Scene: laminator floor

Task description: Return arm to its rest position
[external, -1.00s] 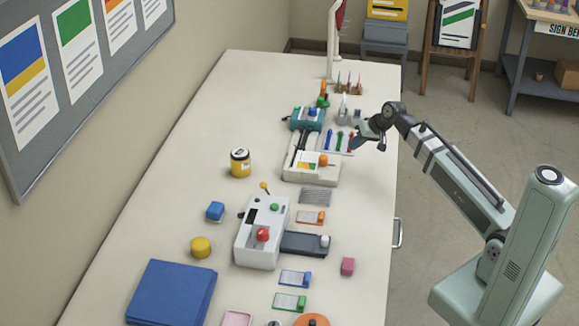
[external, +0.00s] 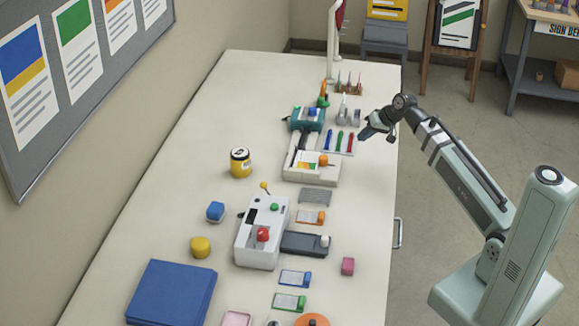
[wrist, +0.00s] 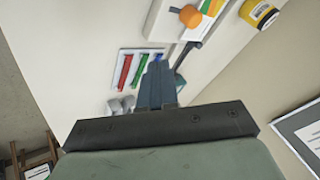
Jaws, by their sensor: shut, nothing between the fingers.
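My gripper (external: 367,134) is in the external view, raised near the right edge of the long table (external: 170,218), just right of the pen tray. In the wrist view my gripper (wrist: 157,68) has its fingers together with nothing between them. My arm reaches from its base at the lower right up and leftward to the table edge. The pen tray (external: 327,145) holds a red, a green and a blue pen, and it also shows beyond my fingers in the wrist view (wrist: 122,54).
A white device with an orange knob (external: 312,172) is left of my gripper. A white laminator (external: 262,232) with a red knob stands nearer the front. The floor right of the table is clear near my arm.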

